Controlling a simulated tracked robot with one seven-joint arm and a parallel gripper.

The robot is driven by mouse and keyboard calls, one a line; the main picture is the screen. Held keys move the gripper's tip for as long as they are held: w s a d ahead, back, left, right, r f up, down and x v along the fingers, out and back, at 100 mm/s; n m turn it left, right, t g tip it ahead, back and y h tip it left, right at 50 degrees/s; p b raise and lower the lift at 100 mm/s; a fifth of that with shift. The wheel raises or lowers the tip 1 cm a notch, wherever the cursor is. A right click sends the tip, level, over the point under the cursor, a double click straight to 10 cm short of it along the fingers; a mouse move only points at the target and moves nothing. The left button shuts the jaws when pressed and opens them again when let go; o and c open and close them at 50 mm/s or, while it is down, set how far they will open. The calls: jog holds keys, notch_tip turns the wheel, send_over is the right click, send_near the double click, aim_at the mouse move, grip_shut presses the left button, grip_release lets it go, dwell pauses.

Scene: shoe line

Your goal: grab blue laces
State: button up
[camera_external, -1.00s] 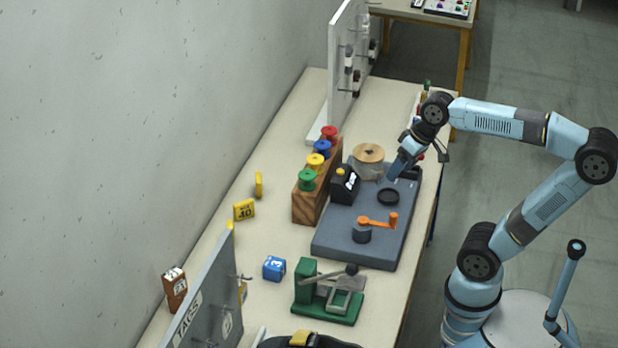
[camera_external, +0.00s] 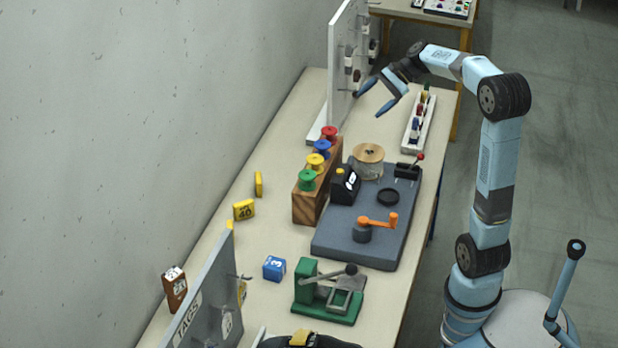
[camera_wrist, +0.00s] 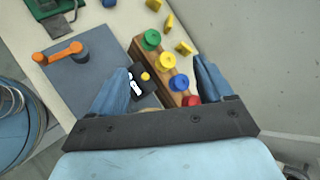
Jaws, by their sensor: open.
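A blue spool (camera_external: 322,148) stands in a wooden block (camera_external: 306,206) in a row with red (camera_external: 329,132), yellow (camera_external: 315,161) and green (camera_external: 308,180) spools. I cannot make out loose laces. My gripper (camera_external: 368,104) is open and empty, held above the far part of the table near the upright grey board. In the wrist view the blue spool (camera_wrist: 179,83) shows between the spread fingers of my gripper (camera_wrist: 161,66), lower down and apart from them. The red spool is partly hidden by my gripper there.
A dark base plate (camera_external: 335,246) carries an orange crank (camera_external: 378,222), a black box (camera_external: 344,186) and a round wooden-topped drum (camera_external: 368,153). A grey pegboard (camera_external: 343,75) stands behind. A white tray (camera_external: 411,140) lies at the right edge. A green press (camera_external: 328,297) stands in front.

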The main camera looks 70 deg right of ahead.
jog(key=s+d+m+t, duration=0.3)
jog(key=d+m, duration=0.2)
jog(key=d, duration=0.9)
jog(key=s+d+f+m+t+h, duration=0.25)
jog(key=s+d+m, duration=0.25)
jog(key=s+d, duration=0.55)
jog(key=s+d+f+m+t+h, duration=0.25)
jog(key=s+d+m+t, duration=0.2)
jog(key=s+d, duration=0.65)
send_near(409, 138)
jog(key=shift+h, duration=0.4)
jog(key=s+r, duration=0.4)
jog(key=r, duration=0.1)
jog(key=shift+a, duration=0.15)
jog(key=shift+w+f, duration=0.1)
jog(key=shift+f, duration=0.2)
jog(key=shift+w, duration=0.2)
jog(key=w, duration=0.8)
jog(key=shift+w, duration=0.15)
jog(key=shift+w+a+f, duration=0.1)
jog(key=shift+w, duration=1.15)
jog(key=shift+w+a+f, duration=0.1)
jog(key=shift+w, duration=1.2)
